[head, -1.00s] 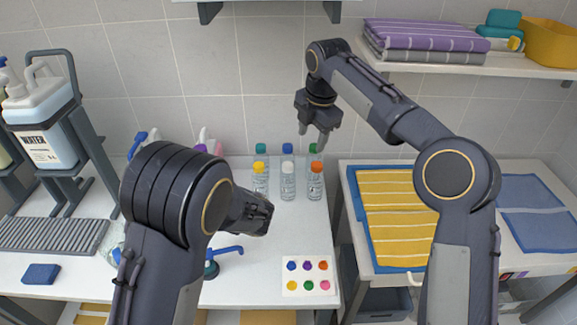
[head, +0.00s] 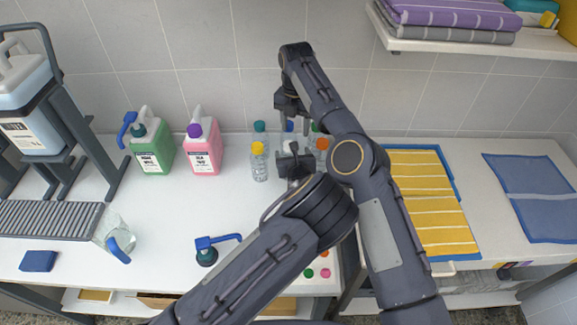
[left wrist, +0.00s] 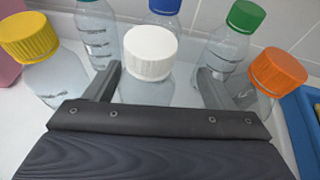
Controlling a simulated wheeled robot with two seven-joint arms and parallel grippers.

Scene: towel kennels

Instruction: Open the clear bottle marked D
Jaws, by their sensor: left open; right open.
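Several clear bottles stand in two rows against the wall. The front row has a yellow-capped bottle (head: 260,167), a white-capped one (left wrist: 150,55) and an orange-capped one (left wrist: 270,78). Behind are teal (head: 260,128), blue (left wrist: 165,6) and green caps (left wrist: 246,16). No letter D is readable, so I cannot tell which bottle bears it. My left gripper (head: 294,154) is open, its fingers on either side of the white-capped bottle in the left wrist view, with gaps visible. My right gripper (head: 295,119) is open near the back row; its fingertips partly overlap the bottles.
Green (head: 151,147) and pink (head: 202,150) jugs stand left of the bottles. Yellow striped towel (head: 424,200) lies right. The counter's middle left is clear.

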